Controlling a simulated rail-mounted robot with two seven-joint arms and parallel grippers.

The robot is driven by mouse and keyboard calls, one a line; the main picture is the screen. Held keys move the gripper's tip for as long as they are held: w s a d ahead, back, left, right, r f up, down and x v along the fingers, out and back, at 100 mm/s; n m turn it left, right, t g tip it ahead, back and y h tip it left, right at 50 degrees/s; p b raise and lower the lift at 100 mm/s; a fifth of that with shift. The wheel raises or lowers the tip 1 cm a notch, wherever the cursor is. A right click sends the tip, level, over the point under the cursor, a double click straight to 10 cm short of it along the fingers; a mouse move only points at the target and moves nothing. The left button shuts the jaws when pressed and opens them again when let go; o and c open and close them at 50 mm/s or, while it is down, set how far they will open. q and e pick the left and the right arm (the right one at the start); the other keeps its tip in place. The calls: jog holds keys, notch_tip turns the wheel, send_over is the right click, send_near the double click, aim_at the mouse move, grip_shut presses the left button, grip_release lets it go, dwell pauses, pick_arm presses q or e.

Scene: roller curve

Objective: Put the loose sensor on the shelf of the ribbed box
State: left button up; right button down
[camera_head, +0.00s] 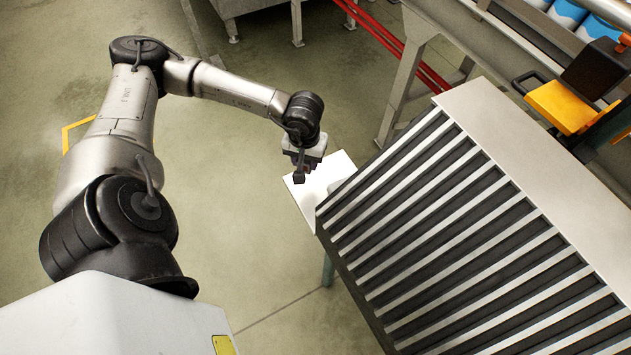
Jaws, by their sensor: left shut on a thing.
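The ribbed box (455,235) fills the right side of the head view, with dark and light slats on its sloping face and a plain pale top. A flat white shelf (306,206) sticks out at its left end. My left gripper (301,176) is over the shelf, pointing down and shut on a small dark thing, which I take to be the loose sensor. The gripper largely hides it, and I cannot tell whether it touches the shelf. My right gripper is not in view.
A yellow and black device (562,106) sits on the conveyor frame at the upper right. Blue and white rollers or drums (567,14) show behind it. The floor left of the shelf is clear.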

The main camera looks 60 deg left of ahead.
aim_at(307, 183)
pick_arm(q)
notch_tip(307, 183, down, 8)
jog(key=shift+f+b, duration=0.15)
jog(key=shift+b, duration=1.05)
jog(key=shift+d+f, duration=0.1)
jog(key=shift+f, duration=0.05)
jog(key=shift+f, duration=0.15)
jog(key=o, duration=0.9)
